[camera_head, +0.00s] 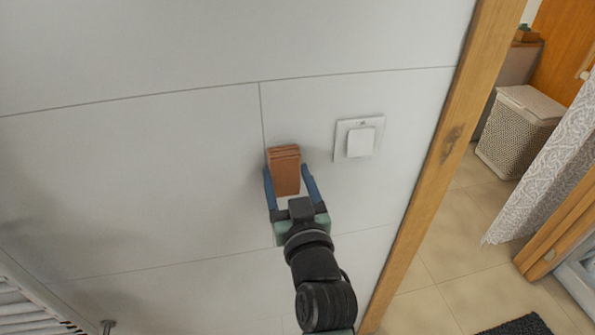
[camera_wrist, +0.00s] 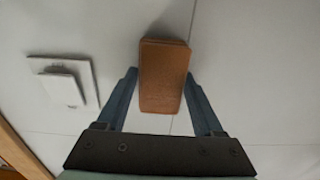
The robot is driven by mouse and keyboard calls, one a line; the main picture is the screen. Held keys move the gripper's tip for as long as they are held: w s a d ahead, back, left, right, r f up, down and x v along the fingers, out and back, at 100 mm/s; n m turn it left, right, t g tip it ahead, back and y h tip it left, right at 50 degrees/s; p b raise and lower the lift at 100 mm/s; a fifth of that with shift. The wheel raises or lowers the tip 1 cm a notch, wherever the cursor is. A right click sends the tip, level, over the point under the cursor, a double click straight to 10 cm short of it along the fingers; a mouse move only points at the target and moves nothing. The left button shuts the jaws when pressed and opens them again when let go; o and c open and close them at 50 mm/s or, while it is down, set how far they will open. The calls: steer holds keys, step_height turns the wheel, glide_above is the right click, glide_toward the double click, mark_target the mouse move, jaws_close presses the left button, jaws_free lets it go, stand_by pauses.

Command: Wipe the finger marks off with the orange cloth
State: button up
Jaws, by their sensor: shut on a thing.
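The orange cloth (camera_head: 284,172) is a folded, brownish-orange block held up at the white wall, left of the light switch. My gripper (camera_head: 287,168) is shut on it, with one blue finger on each side. In the wrist view the cloth (camera_wrist: 163,78) stands between the two fingers (camera_wrist: 163,85). I cannot tell whether the cloth touches the wall. The white light switch (camera_head: 359,139) is on the wall to the right; in the wrist view it shows at the left (camera_wrist: 62,84). A small dark spot shows at the top of its plate; I cannot clearly make out finger marks.
The tiled wall (camera_head: 130,180) is bare left of the cloth. A wooden door frame (camera_head: 432,165) stands right of the switch. Beyond it are a laundry basket (camera_head: 518,130), a patterned curtain (camera_head: 550,165) and a dark mat (camera_head: 518,326). A white slatted rack (camera_head: 30,300) is at lower left.

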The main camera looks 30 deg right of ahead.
mark_target(262, 167)
steer(key=shift+w+a+p, duration=0.25)
steer(key=shift+a+p, duration=0.6)
steer(key=shift+a, duration=0.2)
steer(key=shift+w+a+p, duration=0.35)
steer(key=shift+a+p, duration=0.4)
steer(key=shift+a, duration=0.05)
steer(key=shift+p+v, duration=0.55)
steer(key=shift+v, duration=0.25)
steer(key=p+v, duration=0.1)
steer(key=v, duration=0.5)
steer(key=shift+p, duration=0.4)
steer(key=shift+s, duration=0.15)
